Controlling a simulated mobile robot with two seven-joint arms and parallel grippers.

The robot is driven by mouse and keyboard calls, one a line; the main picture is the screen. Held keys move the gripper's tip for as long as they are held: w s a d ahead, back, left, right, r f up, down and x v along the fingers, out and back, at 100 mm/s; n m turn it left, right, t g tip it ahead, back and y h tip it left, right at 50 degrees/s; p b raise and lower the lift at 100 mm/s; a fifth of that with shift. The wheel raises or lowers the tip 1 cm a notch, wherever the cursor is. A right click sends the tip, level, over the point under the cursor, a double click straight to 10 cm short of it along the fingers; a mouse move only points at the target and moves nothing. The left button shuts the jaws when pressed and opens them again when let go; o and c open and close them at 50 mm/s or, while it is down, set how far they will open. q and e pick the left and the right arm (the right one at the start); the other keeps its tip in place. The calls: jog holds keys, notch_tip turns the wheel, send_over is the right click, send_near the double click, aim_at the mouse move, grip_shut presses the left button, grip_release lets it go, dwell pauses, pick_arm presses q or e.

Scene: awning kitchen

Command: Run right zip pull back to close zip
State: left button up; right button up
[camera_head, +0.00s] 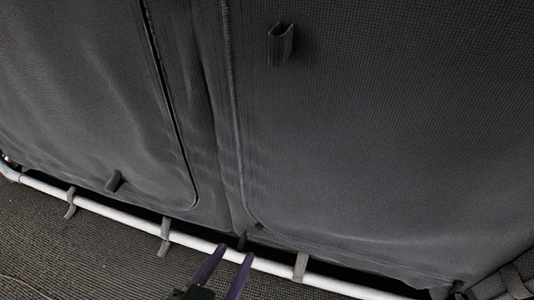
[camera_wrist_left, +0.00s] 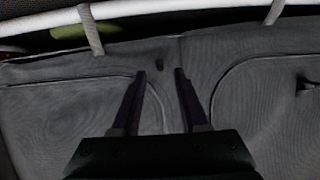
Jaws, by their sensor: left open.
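The dark fabric wall has a right panel (camera_head: 370,140) bordered by a curved zip seam (camera_head: 236,140) that turns right near the bottom. A small dark tab (camera_head: 241,242), which may be the right zip pull, hangs at the lower edge; in the left wrist view the tab (camera_wrist_left: 160,67) shows between and just beyond the fingertips. My left gripper (camera_head: 234,251) is open and comes up from the bottom of the head view. In the left wrist view its fingers (camera_wrist_left: 160,72) are apart with nothing visibly held. Contact with the tab cannot be told. My right gripper is not in view.
A white pole (camera_head: 120,218) runs along the wall's foot, with grey straps (camera_head: 301,265) looped around it. The left panel (camera_head: 80,90) has its own curved seam and a fabric loop (camera_head: 113,181). Another loop (camera_head: 280,45) is on the right panel. Woven flooring (camera_head: 60,260) lies in front.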

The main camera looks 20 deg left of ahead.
pick_arm(q)
jog(key=shift+b+x, duration=0.35)
jog(key=shift+x, duration=0.65)
jog(key=shift+f, duration=0.1)
jog(key=shift+s, duration=0.1)
jog(key=shift+c, duration=0.3)
grip_shut()
